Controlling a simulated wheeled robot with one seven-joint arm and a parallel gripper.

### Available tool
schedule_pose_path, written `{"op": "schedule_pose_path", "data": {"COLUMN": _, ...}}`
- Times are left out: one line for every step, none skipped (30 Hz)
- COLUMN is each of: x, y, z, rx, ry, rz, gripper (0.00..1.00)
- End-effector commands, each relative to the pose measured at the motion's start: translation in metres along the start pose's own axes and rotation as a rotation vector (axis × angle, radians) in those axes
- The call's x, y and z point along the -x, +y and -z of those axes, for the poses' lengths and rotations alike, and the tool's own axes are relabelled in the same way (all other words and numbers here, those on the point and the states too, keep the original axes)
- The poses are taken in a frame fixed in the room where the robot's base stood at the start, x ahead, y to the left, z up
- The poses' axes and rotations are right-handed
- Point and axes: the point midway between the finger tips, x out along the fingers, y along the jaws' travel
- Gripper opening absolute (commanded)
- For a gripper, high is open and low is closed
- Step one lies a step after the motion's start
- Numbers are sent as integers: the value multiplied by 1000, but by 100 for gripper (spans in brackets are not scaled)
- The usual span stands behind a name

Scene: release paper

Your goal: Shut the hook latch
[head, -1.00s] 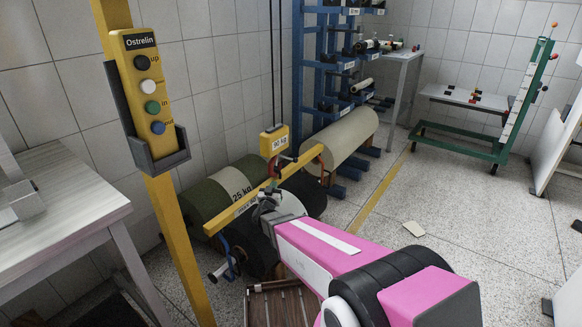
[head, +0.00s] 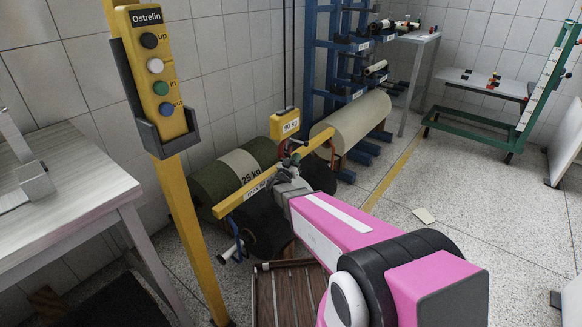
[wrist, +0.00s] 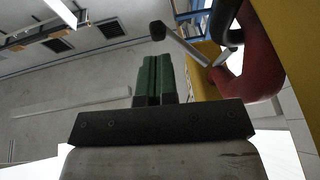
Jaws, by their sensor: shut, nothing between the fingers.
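The red hook (head: 284,147) hangs under the yellow 90 kg hoist block (head: 285,124), above the yellow beam (head: 245,190); it is small and partly hidden in the head view. In the wrist view the red hook (wrist: 258,62) is large at the right. A grey bar with a dark round end (wrist: 182,45) sticks out left from the hook; it looks like the latch, swung away from it. My gripper (head: 290,162) is just below the hook in the head view. In the wrist view its green fingers (wrist: 153,75) are together and empty, left of the hook and apart from it.
A dark green 25 kg roll (head: 215,190) lies behind the beam, and a beige roll (head: 350,125) is to its right. The yellow post (head: 180,215) with the button pendant (head: 155,75) stands left. A wooden pallet (head: 290,297) is below. Floor at right is mostly clear.

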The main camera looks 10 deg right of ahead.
Motion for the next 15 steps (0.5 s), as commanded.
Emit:
{"op": "schedule_pose_path", "data": {"x": -11, "y": -1, "z": -1, "rx": 0, "ry": 1, "rz": -1, "gripper": 0}}
{"op": "schedule_pose_path", "data": {"x": -16, "y": 0, "z": -1, "rx": 0, "ry": 1, "rz": -1, "gripper": 0}}
{"op": "schedule_pose_path", "data": {"x": -22, "y": 0, "z": -1, "rx": 1, "ry": 0, "rz": -1, "gripper": 0}}
{"op": "schedule_pose_path", "data": {"x": -26, "y": 0, "z": -1, "rx": 0, "ry": 0, "rz": -1, "gripper": 0}}
{"op": "schedule_pose_path", "data": {"x": -30, "y": 0, "z": -1, "rx": 0, "ry": 0, "rz": -1, "gripper": 0}}
{"op": "schedule_pose_path", "data": {"x": -34, "y": 0, "z": 0, "rx": 0, "ry": 0, "rz": -1, "gripper": 0}}
{"op": "schedule_pose_path", "data": {"x": -38, "y": -1, "z": 0, "rx": 0, "ry": 0, "rz": -1, "gripper": 0}}
{"op": "schedule_pose_path", "data": {"x": -40, "y": 0, "z": -1, "rx": 0, "ry": -1, "rz": 0, "gripper": 0}}
{"op": "schedule_pose_path", "data": {"x": -43, "y": 0, "z": -1, "rx": 1, "ry": -1, "rz": 0, "gripper": 0}}
{"op": "schedule_pose_path", "data": {"x": -45, "y": 0, "z": -1, "rx": 1, "ry": -2, "rz": 0, "gripper": 0}}
{"op": "schedule_pose_path", "data": {"x": -47, "y": 0, "z": -1, "rx": 1, "ry": -2, "rz": 0, "gripper": 0}}
{"op": "schedule_pose_path", "data": {"x": -48, "y": 0, "z": -1, "rx": 1, "ry": -2, "rz": 0, "gripper": 0}}
{"op": "schedule_pose_path", "data": {"x": -49, "y": 0, "z": -1, "rx": 1, "ry": -2, "rz": 0, "gripper": 0}}
{"op": "schedule_pose_path", "data": {"x": -50, "y": 0, "z": -1, "rx": 1, "ry": -2, "rz": 0, "gripper": 0}}
{"op": "schedule_pose_path", "data": {"x": -50, "y": 0, "z": -1, "rx": 1, "ry": -2, "rz": 0, "gripper": 0}}
